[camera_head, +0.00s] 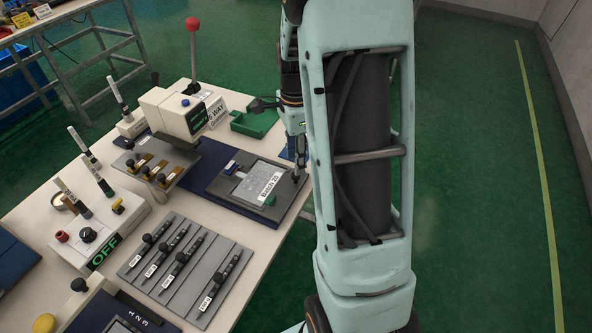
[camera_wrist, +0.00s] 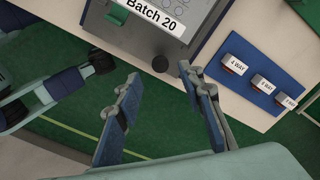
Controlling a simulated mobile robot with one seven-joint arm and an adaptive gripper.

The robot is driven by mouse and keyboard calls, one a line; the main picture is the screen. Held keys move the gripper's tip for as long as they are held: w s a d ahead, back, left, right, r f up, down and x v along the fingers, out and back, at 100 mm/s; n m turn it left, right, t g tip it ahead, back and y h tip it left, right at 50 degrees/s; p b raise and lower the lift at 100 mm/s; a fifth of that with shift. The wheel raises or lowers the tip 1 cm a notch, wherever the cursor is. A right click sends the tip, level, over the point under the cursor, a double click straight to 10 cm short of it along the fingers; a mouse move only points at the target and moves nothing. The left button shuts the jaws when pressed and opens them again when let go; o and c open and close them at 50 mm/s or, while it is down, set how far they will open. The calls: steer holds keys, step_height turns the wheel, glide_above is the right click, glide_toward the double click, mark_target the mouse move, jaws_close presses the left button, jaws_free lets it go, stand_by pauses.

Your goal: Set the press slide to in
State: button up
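The press slide (camera_head: 240,192) is a dark grey plate bearing a light film labelled "Batch 20". It lies in front of the white press (camera_head: 172,108), clear of its head. A black knob (camera_head: 296,178) stands on the slide's right end. In the wrist view the knob (camera_wrist: 160,64) shows just beyond and between the fingertips, at the slide's (camera_wrist: 198,48) near end. My gripper (camera_wrist: 160,73) is open and empty, with its blue-padded fingers spread apart. I cannot tell whether it touches the knob. In the head view my arm hides most of the gripper.
The press has a red-balled lever (camera_head: 193,25). A blue board (camera_wrist: 254,78) with several labelled blocks lies beside the slide. A green tray (camera_head: 254,122) stands behind it. A grey panel with several black-handled sliders (camera_head: 184,268) lies at the front. Green floor is free on the right.

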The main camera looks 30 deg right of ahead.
step_height(320, 180, down, 5)
stand_by(0.3)
jaws_close()
